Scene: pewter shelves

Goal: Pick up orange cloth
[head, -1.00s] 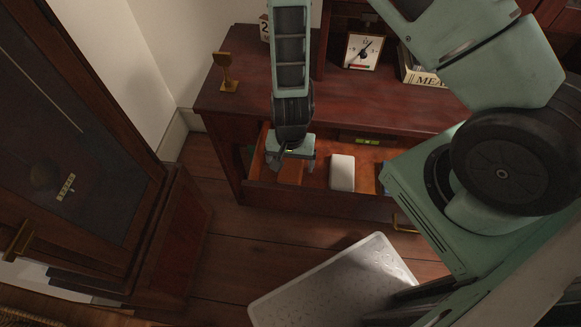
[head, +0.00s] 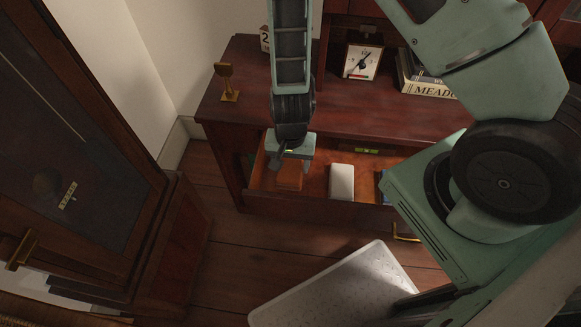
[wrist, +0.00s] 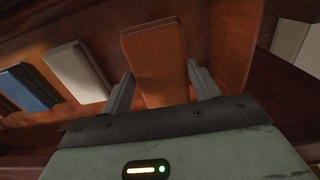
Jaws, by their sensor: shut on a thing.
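The orange cloth (head: 289,178) is a flat, folded rectangle in the left part of the open drawer (head: 330,204). It also shows in the wrist view (wrist: 155,58), with its near end between the two fingers. My gripper (head: 290,165) points down into the drawer and is shut on the cloth; its fingers also show in the wrist view (wrist: 160,76). I cannot tell whether the cloth is clear of the drawer floor.
A white block-like item (head: 342,181) and a blue item (head: 383,187) lie farther right in the drawer. The desk top above holds a clock (head: 361,61), a book (head: 428,88) and a small brass stand (head: 228,84). A pale board (head: 350,285) is below, in front. A tall cabinet (head: 100,130) stands left.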

